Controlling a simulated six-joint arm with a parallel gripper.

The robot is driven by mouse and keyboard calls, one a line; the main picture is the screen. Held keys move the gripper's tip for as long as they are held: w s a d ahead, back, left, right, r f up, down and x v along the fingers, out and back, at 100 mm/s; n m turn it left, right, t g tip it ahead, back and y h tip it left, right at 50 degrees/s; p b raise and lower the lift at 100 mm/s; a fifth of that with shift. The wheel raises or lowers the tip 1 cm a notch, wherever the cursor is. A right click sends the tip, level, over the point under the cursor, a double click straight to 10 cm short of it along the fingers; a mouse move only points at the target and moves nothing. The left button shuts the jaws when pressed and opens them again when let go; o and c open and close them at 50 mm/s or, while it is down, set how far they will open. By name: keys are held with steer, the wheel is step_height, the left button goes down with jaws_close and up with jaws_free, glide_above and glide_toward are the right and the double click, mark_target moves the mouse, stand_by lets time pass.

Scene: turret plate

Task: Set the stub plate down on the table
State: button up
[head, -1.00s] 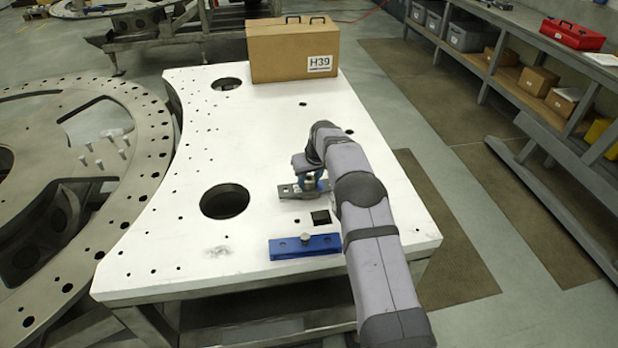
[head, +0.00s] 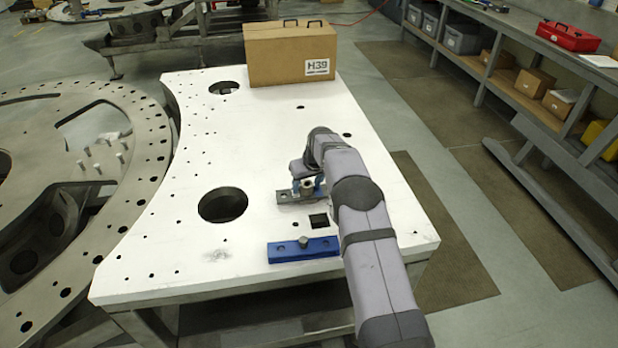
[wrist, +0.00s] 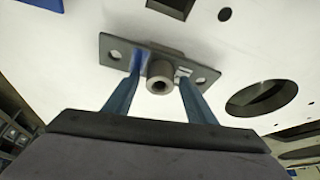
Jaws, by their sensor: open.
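The stub plate (head: 284,197) is a grey flat bar with a hole near each end and a round stub standing up from its middle. It appears to lie flat on the white table (head: 270,130), just behind a square hole. My gripper (head: 307,187) is low over the plate. In the wrist view the stub plate (wrist: 117,47) shows whole, apart from small parts behind the fingers. The blue fingers of my gripper (wrist: 161,72) stand open on either side of the stub, with a gap on each side.
A blue bar (head: 279,252) with a bolt lies near the table's front edge. A large round hole (head: 223,205) is left of the plate. A cardboard box (head: 272,60) stands at the back. The table's middle is clear.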

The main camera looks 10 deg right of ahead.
steer(key=b+v, duration=0.4)
steer(key=v, duration=0.8)
steer(key=shift+b, duration=0.4)
steer(key=shift+r, duration=0.1)
steer(key=s+f+m+g, duration=0.1)
steer(key=s+f, duration=0.3)
steer(key=s, duration=1.6)
steer(key=s+a+f+m+g, duration=0.1)
steer(key=s+f+g, duration=0.2)
steer(key=s, duration=1.8)
steer(key=shift+a+f+h, duration=0.15)
steer(key=shift+f+h, duration=0.25)
steer(key=shift+f, duration=0.35)
